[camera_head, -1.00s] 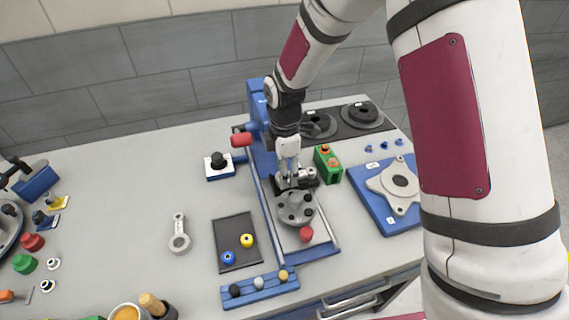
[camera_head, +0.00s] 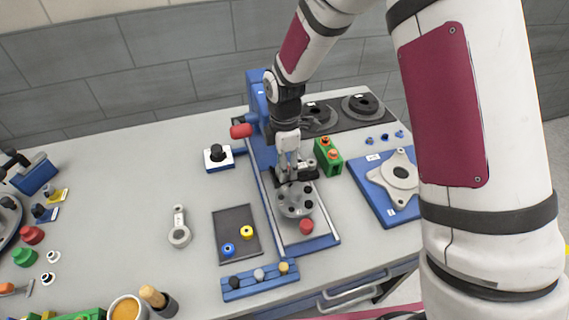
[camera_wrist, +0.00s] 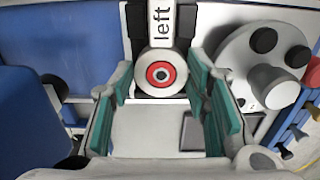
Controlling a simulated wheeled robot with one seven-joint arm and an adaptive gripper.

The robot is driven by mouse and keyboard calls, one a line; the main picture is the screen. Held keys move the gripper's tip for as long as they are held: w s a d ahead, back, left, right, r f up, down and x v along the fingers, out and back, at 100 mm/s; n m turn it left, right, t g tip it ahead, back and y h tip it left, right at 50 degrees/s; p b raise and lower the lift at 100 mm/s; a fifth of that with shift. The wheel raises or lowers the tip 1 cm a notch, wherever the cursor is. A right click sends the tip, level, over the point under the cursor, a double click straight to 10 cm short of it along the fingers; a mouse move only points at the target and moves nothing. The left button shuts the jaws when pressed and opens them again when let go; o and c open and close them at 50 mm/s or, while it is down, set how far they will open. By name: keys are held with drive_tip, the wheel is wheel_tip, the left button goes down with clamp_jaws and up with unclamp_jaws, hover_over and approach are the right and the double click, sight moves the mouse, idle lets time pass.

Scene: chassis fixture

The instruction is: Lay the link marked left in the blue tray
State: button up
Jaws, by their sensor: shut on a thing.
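The link marked left (camera_wrist: 162,25) shows at the top of the wrist view, with its label facing the camera. Its round end (camera_wrist: 142,84) has a red ring around a dark centre and sits between the teal fingertips of my gripper (camera_wrist: 160,82), which is shut on it. In the head view my gripper (camera_head: 289,172) points down over the blue-framed fixture (camera_head: 324,243), just behind the grey round turret (camera_head: 295,199). The link is mostly hidden there. Several blue bases are in view, and I cannot tell which is the blue tray.
A dark tray (camera_head: 225,222) with blue and yellow rings lies left of the fixture. Another grey link (camera_head: 180,236) lies farther left. A blue rack (camera_head: 262,282) stands in front. A green block (camera_head: 328,157) and a blue board (camera_head: 372,200) are to the right. Table at left-centre is clear.

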drive_tip(key=shift+r, duration=0.15)
drive_tip(key=shift+r+p, duration=0.3)
drive_tip(key=shift+r, duration=0.6)
drive_tip(key=shift+r, duration=0.1)
drive_tip(key=shift+r+p, duration=0.4)
drive_tip(key=shift+r, duration=1)
